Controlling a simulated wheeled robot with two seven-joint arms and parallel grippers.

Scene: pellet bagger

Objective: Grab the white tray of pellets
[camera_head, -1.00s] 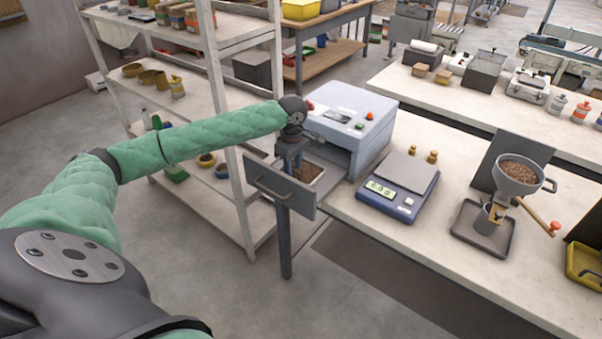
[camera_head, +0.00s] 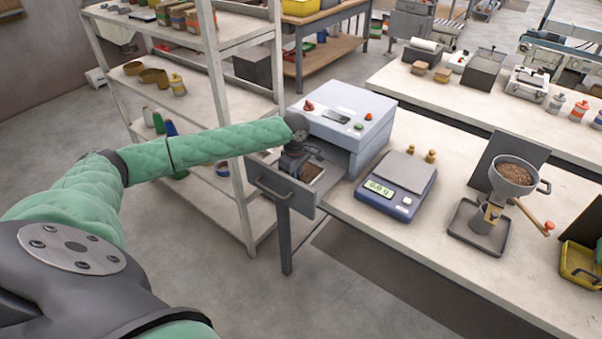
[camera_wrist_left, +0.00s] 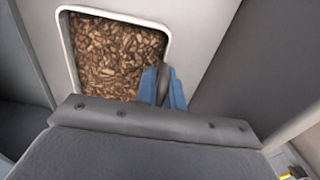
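The white-rimmed tray (camera_wrist_left: 115,13) of brown pellets sits inside the pulled-out grey drawer (camera_head: 283,190) of the blue-grey machine (camera_head: 345,118). In the head view only part of its pellets (camera_head: 314,173) shows past my gripper and the drawer front. My left gripper (camera_head: 296,168) points down into the drawer, at the tray's side. In the left wrist view its blue fingers (camera_wrist_left: 163,88) are close together by the tray's right rim. A dark grey part shows between them, and I cannot tell whether they grip the rim. My right gripper is not in view.
A digital scale (camera_head: 396,186) stands right of the machine on the bench (camera_head: 440,235). Farther right is a funnel (camera_head: 513,177) of pellets over a dark stand. A white shelf rack (camera_head: 228,140) is close behind and left of my arm. Open floor lies below the drawer.

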